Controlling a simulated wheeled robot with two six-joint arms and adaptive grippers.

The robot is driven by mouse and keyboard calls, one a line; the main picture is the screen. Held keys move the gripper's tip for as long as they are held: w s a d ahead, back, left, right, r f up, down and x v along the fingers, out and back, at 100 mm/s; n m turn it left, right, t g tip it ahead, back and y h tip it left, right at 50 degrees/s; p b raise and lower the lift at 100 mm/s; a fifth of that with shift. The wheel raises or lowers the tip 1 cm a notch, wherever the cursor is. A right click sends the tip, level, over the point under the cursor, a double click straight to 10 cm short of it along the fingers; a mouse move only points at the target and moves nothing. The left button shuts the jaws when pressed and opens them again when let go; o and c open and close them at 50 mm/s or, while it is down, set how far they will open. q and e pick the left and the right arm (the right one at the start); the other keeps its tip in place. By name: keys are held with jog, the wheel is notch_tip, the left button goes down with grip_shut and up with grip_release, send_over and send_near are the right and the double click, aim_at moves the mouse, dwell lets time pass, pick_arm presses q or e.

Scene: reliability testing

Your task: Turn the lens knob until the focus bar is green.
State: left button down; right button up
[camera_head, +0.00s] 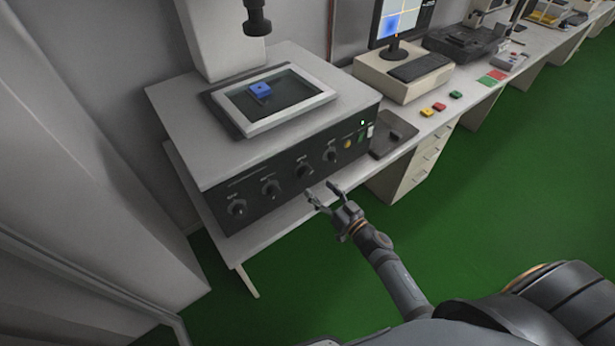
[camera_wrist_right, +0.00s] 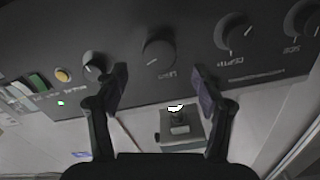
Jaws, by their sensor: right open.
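The dark front panel of the grey instrument carries a row of round black knobs. The lens knob (camera_head: 304,168) is the third from the left in the head view. In the wrist view, the lens knob (camera_wrist_right: 158,53) lies beyond and between my fingertips, its label upside down. My right gripper (camera_head: 321,193) is open and empty in front of the panel, apart from the knob; its two fingers also show in the wrist view (camera_wrist_right: 162,80). A monitor (camera_head: 401,20) with a blue patch stands at the top, partly cut off. I cannot make out a focus bar. My left gripper is not in view.
Neighbouring knobs (camera_head: 270,187) sit close on both sides. A framed stage (camera_head: 300,108) with a blue block (camera_head: 260,90) lies on the instrument under a dark lens barrel (camera_head: 257,18). A grey pad (camera_head: 394,134) lies right of the instrument. Open green floor lies right of the bench.

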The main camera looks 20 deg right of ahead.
aim_at(307, 177)
jog(key=x, duration=0.6)
jog(key=shift+w+a, duration=0.1)
jog(key=shift+w, duration=0.25)
jog(key=c, duration=1.2)
